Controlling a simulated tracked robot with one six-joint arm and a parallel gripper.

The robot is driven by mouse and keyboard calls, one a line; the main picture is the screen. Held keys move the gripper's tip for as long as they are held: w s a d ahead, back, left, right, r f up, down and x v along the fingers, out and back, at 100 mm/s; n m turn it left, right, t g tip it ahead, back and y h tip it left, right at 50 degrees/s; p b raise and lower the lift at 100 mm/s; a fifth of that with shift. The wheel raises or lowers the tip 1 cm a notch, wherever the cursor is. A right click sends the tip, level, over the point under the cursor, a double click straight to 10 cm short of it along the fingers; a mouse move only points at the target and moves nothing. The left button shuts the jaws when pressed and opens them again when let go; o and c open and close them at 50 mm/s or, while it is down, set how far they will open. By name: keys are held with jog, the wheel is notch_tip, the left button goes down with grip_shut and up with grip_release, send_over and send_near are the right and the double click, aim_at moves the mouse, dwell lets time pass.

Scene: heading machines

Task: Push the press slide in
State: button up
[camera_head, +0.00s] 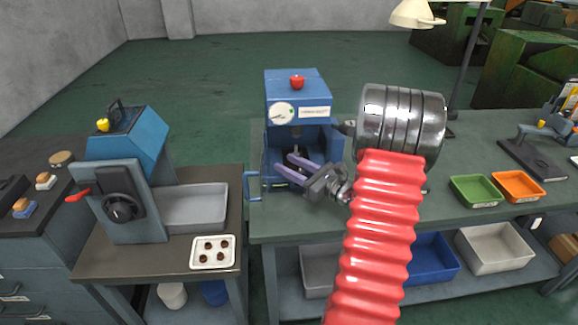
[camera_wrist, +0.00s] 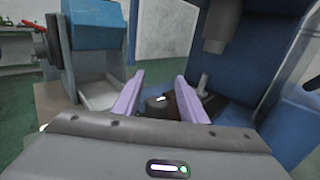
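The blue press (camera_head: 297,85) stands on the left part of the green workbench, with a dial, a label and a red button on top. My gripper (camera_head: 277,168) is at its open front, with two purple fingers spread apart and nothing held between them. In the wrist view my gripper (camera_wrist: 160,78) points into the press bay. A dark low part with a round black top (camera_wrist: 158,104), which may be the press slide, shows beyond and between the fingers. A metal pin (camera_wrist: 203,84) stands beside the right finger. The fingers partly hide the slide area, and I cannot tell whether they touch it.
A blue U-shaped handle (camera_head: 252,186) sticks out at the press's lower left. Left is a blue-grey machine (camera_head: 130,190) with a red lever, a grey bin (camera_head: 195,207) and a white tray (camera_head: 213,264).

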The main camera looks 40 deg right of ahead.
jog(key=s+d, duration=0.2)
jog(key=s, duration=1.1)
jog(key=shift+s+d, duration=0.3)
